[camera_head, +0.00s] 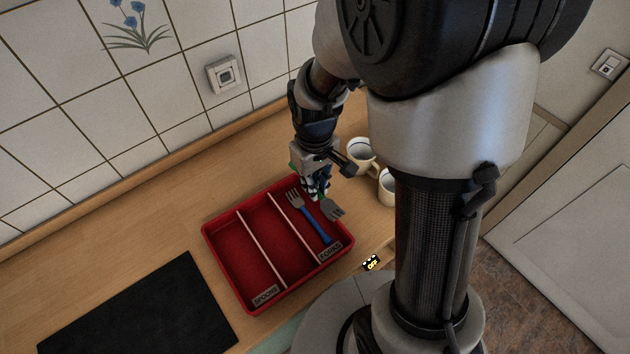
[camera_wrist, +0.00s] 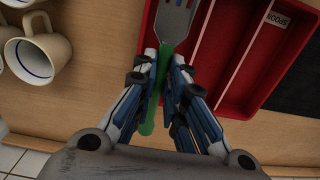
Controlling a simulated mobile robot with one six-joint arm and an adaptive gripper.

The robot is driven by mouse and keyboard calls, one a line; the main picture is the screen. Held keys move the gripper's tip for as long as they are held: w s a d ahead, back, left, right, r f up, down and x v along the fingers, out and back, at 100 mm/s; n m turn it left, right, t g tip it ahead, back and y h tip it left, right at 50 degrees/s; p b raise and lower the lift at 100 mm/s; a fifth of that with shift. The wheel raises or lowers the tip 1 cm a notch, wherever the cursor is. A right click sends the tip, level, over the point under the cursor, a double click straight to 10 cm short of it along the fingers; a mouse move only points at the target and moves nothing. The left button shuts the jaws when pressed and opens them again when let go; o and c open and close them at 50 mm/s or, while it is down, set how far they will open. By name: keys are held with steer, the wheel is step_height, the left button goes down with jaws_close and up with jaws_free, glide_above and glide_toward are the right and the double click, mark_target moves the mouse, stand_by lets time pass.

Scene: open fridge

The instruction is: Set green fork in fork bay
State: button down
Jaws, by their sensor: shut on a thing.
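My gripper (camera_head: 316,190) is shut on the green fork and points down at the right rim of the red tray (camera_head: 215,238). In the wrist view my gripper (camera_wrist: 163,62) grips the green handle (camera_wrist: 149,115) between its fingers. The fork's grey head (camera_wrist: 174,20) points away from the gripper, over the tray's edge area. The grey head also shows in the head view (camera_head: 332,208). The right bay has a FORKS label (camera_head: 331,251) and holds a blue-handled fork (camera_head: 317,219). I cannot tell whether the green fork touches the tray.
Two cream mugs (camera_head: 361,151) (camera_head: 386,186) stand close to the right of the gripper. A black mat (camera_head: 140,312) lies left of the tray. Bare wooden counter (camera_head: 130,225) lies behind.

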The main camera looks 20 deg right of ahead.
steer(key=shift+d+f+b, duration=0.1)
steer(key=shift+f+b, duration=3.55)
steer(key=shift+f, duration=1.1)
steer(key=shift+f+b, duration=1.2)
steer(key=shift+f, duration=0.35)
steer(key=c, duration=1.6)
jaws_free()
steer(key=shift+o, duration=0.2)
steer(key=shift+r, duration=0.1)
step_height(320, 180, up, 12)
steer(key=shift+f, duration=0.2)
steer(key=shift+r, duration=0.15)
